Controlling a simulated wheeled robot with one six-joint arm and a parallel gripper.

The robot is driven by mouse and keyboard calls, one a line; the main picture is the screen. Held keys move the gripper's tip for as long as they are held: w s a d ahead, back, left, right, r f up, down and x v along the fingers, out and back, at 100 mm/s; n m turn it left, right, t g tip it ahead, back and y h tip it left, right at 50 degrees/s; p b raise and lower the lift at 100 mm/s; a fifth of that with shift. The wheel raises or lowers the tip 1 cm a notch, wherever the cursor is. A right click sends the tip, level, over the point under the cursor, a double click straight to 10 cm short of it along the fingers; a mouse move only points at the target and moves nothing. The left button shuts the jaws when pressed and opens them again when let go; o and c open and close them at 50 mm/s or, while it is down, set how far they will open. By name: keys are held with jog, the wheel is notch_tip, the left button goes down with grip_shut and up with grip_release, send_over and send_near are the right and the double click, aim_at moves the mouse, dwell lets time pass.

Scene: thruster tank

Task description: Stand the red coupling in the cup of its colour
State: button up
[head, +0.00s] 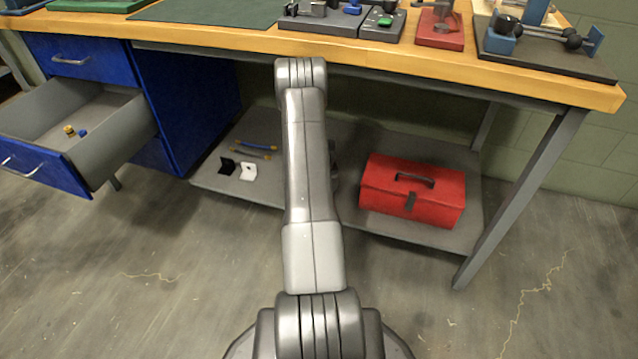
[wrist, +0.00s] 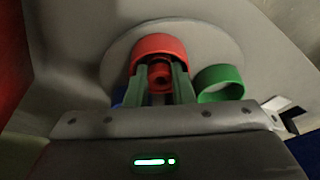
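In the wrist view, my gripper (wrist: 160,86) has its two grey-green fingers on either side of the red coupling (wrist: 160,75), a small ring-ended cylinder, and looks shut on it. The red cup (wrist: 158,44) is right at the fingertips, its rim arching behind and above the coupling. I cannot tell whether the coupling rests on the cup's floor. A green cup (wrist: 220,82) stands to the right, and a bit of blue (wrist: 133,95) shows at left behind the fingers. In the head view, my arm hides the gripper and cups.
The cups stand on a round grey plate (wrist: 112,66) on the lower shelf (head: 232,183). A red toolbox (head: 412,192) is to the right; black and white brackets (head: 247,171) are to the left. The bench top (head: 400,62) overhangs. An open drawer (head: 75,112) is at far left.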

jog(key=shift+o, duration=2)
jog(key=p+v, duration=0.4)
jog(key=v, duration=1)
jog(key=shift+f, duration=0.2)
jog(key=b+x, duration=0.3)
jog(key=x, duration=0.8)
jog(key=shift+w+f, duration=0.1)
jog(key=shift+f, duration=0.2)
